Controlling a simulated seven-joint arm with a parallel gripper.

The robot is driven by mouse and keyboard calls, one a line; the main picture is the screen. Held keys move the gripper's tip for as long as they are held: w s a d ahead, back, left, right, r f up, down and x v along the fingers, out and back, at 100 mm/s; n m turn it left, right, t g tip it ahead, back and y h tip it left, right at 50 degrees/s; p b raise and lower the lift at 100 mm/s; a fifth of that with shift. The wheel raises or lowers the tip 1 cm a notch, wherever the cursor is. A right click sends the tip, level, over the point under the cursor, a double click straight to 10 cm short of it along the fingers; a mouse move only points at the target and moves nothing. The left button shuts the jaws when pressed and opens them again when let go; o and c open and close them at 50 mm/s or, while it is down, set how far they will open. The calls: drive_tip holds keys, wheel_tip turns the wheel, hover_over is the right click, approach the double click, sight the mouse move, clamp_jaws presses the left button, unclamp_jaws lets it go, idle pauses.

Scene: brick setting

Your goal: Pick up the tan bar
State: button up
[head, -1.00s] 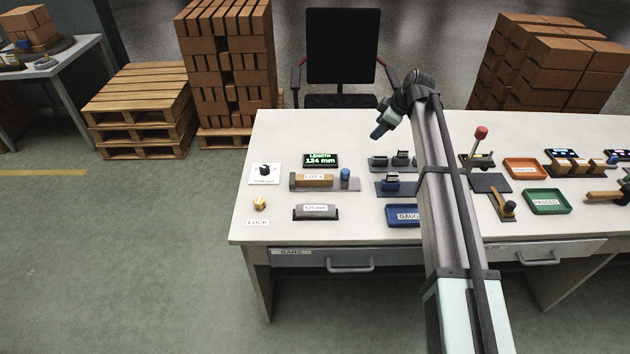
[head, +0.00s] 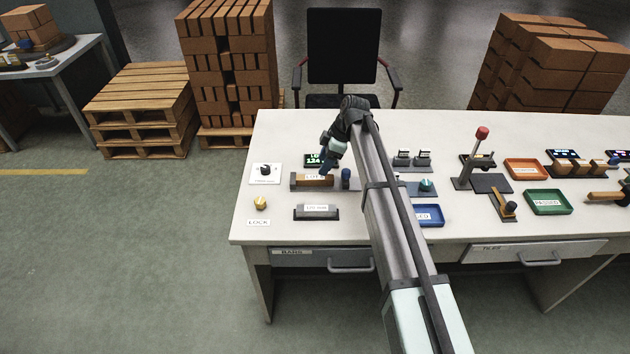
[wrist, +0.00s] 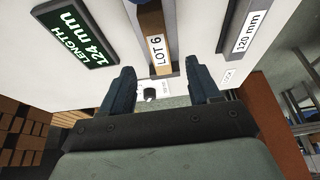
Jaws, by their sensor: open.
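The tan bar (head: 318,183), with a white label, lies in a grey holder on the left part of the white table. In the wrist view the tan bar (wrist: 151,22) shows its LOT 6 label and lies between the lines of my two fingers. My gripper (head: 326,169) is just above the bar, pointing down. In the wrist view my gripper (wrist: 160,82) is open, one dark finger on each side of the bar, with nothing held. The arm does not hide the bar's left part in the head view.
A green-lit length display (wrist: 76,36) reading 124 mm stands behind the bar. A blue tray (head: 431,215) is further right.

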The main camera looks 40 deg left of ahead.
sight(316, 177)
drive_tip(key=shift+x, duration=3.5)
drive_tip(key=shift+w, duration=0.1)
drive_tip(key=shift+c, duration=0.4)
clamp_jaws()
